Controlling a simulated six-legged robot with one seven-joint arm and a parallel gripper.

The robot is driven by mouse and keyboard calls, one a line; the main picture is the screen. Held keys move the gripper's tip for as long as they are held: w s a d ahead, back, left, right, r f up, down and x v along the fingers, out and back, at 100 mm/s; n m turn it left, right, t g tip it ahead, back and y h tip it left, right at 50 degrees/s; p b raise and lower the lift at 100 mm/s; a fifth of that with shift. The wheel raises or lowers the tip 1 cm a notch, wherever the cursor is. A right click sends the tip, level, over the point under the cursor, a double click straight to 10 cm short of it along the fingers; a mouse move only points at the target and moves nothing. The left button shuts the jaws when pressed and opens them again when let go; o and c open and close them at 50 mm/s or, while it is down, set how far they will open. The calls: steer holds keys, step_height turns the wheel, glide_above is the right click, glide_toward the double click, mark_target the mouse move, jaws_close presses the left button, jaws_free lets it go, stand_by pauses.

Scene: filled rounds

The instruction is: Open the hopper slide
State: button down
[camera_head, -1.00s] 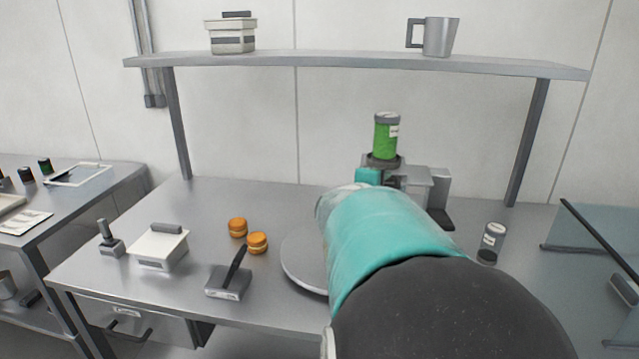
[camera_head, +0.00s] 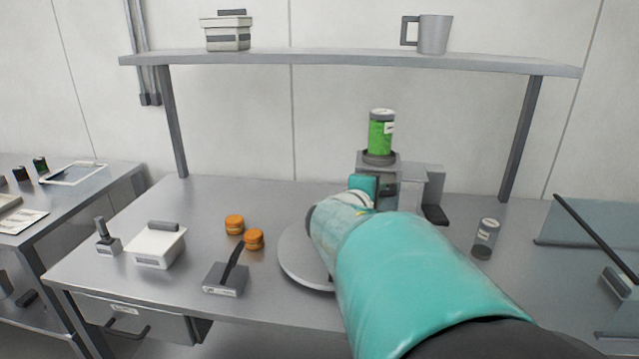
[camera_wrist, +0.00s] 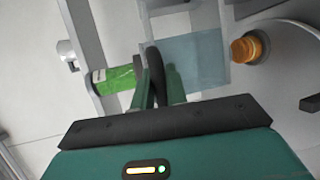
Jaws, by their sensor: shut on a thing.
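The hopper machine (camera_head: 412,186) stands at the back of the table, right of centre, with a green canister (camera_head: 381,135) upright on top. In the wrist view the canister (camera_wrist: 112,80) lies to the left of my fingers. My gripper (camera_wrist: 160,88) is shut on a dark upright piece, which looks like the handle of the hopper slide (camera_wrist: 154,72). In the head view my teal arm hides most of the machine's lower front and the fingers. How far the slide is out cannot be told.
A round plate (camera_head: 296,262) lies left of my arm. Two orange filled rounds (camera_head: 235,224) (camera_head: 254,239), a white lidded box (camera_head: 157,246) and a block with a dark handle (camera_head: 225,279) sit further left. A small jar (camera_head: 486,238) stands at right. A shelf (camera_head: 345,61) spans above.

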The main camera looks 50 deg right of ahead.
steer(key=shift+s+a, duration=0.1)
steer(key=shift+a, duration=0.25)
steer(key=c, duration=1.4)
jaws_free()
steer(key=shift+d, duration=0.1)
steer(key=shift+c, duration=0.2)
steer(key=w+v, duration=0.1)
steer(key=v, duration=1.2)
steer(key=shift+s+a, duration=0.4)
steer(key=shift+s, duration=0.15)
